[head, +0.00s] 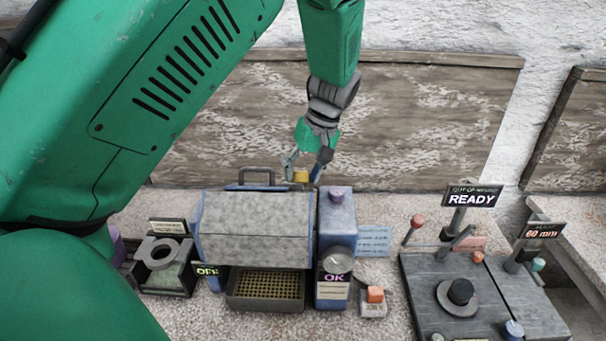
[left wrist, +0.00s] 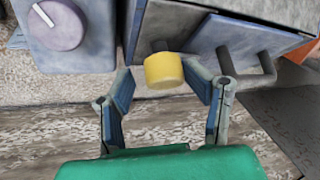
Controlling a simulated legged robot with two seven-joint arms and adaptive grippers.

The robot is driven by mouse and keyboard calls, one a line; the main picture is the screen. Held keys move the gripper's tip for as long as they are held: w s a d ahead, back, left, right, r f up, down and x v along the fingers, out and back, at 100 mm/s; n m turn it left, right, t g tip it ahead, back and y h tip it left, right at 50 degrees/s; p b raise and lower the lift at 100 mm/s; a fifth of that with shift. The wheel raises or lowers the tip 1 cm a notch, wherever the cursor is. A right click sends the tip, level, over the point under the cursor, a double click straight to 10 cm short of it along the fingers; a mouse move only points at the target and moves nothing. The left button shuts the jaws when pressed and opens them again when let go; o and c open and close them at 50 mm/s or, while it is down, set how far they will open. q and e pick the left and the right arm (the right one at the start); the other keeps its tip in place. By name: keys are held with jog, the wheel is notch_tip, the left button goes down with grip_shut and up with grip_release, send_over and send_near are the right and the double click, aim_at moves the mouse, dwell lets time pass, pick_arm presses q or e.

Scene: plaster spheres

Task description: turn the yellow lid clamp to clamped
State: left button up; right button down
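The yellow lid clamp (head: 300,175) is a short round knob at the back of the blue-grey box with the grey lid (head: 255,226). In the left wrist view the yellow clamp (left wrist: 163,73) sits on a dark stem at the box's edge. My left gripper (head: 304,171) reaches down behind the box. In the left wrist view its fingers (left wrist: 168,84) are spread on either side of the clamp, with a gap visible on both sides. The gripper is open. My right gripper is not in view.
A dark handle (head: 257,172) stands beside the clamp on the box. A blue unit with a purple knob (head: 337,195) and an OK display adjoins the box. A black ring fixture (head: 164,262) is at left; a dark plate (head: 430,275) with a READY sign (head: 472,197) is at right.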

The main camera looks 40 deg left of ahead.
pick_arm(q)
jog(key=v, duration=1.2)
jog(key=shift+f, duration=0.1)
jog(key=a+f+y+b, duration=0.1)
jog(key=f+b, duration=0.1)
jog(key=f, duration=0.1)
jog(key=s+f+n+y+b, duration=0.1)
jog(key=f+b, duration=0.2)
jog(key=f, duration=0.1)
jog(key=s+a+f+b, duration=0.1)
jog(key=f+b, duration=0.2)
jog(key=shift+s+a+f+n+g+y, duration=0.25)
jog(key=shift+a+f+n+g+y, duration=0.05)
jog(key=shift+f+g+y, duration=0.1)
grip_shut()
